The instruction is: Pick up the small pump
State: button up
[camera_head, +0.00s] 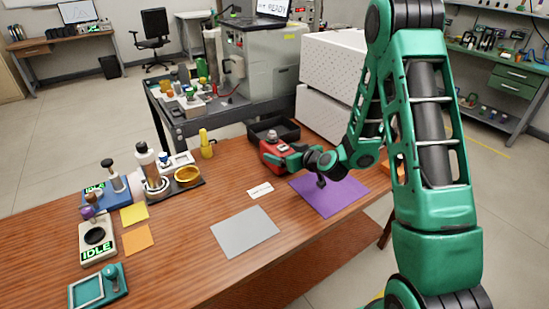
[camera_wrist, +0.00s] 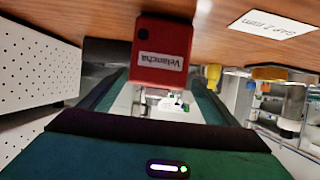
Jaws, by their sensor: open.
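The small pump appears to be the red box-shaped device (camera_head: 270,146) on the wooden table, in front of a black tray. In the wrist view the red device (camera_wrist: 162,50) shows a white label reading "Velancha", and the picture is turned so the table lies at the top. My gripper (camera_head: 281,158) reaches it from the right. In the wrist view my gripper (camera_wrist: 157,88) is open, with one green finger on each side of the device. I cannot tell whether the fingers touch it. Part of the device is hidden by the gripper in the head view.
A black tray (camera_head: 287,128) stands right behind the device, with white perforated boxes (camera_head: 333,68) beyond it. A yellow bottle (camera_head: 207,147) stands to the left. A white card (camera_head: 260,190), a grey mat (camera_head: 245,232) and a purple mat (camera_head: 330,200) lie flat nearby.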

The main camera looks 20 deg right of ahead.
aim_at(268, 146)
jog(key=shift+d+f+x, duration=0.1)
jog(key=shift+f+x, duration=0.05)
jog(key=shift+x, duration=1.2)
jog(key=shift+d+f+x, duration=0.1)
jog(key=shift+x, duration=1.25)
jog(key=shift+d, duration=0.1)
jog(key=shift+c, duration=0.4)
jog(key=c, duration=1.5)
jog(key=shift+r, duration=0.1)
jog(key=shift+c, duration=0.5)
jog(key=shift+r, duration=0.15)
